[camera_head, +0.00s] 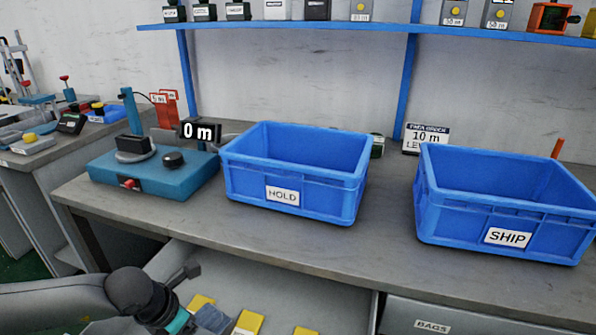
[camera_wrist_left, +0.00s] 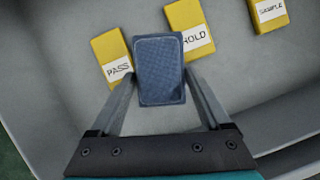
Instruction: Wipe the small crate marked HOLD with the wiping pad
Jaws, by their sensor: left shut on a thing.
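The blue crate marked HOLD (camera_head: 320,203) stands upright on the bench, left of the SHIP crate. Its inside looks empty from here. My left gripper (camera_wrist_left: 160,82) is shut on a dark blue textured pad (camera_wrist_left: 158,62), which looks like the wiping pad. The pad also shows at the bottom of the head view (camera_head: 212,318). The gripper is low in front of the bench, over a grey tray or drawer, well below and apart from the HOLD crate. My right gripper is not in view.
Yellow blocks labelled PASS (camera_wrist_left: 108,45), HOLD (camera_wrist_left: 183,14) and SAMPLE (camera_wrist_left: 270,12) lie in the grey tray (camera_wrist_left: 60,120). A blue SHIP crate (camera_head: 445,215) stands at right. A teal tester (camera_head: 165,180) stands left of the HOLD crate. The bench (camera_head: 385,240) is clear between the crates.

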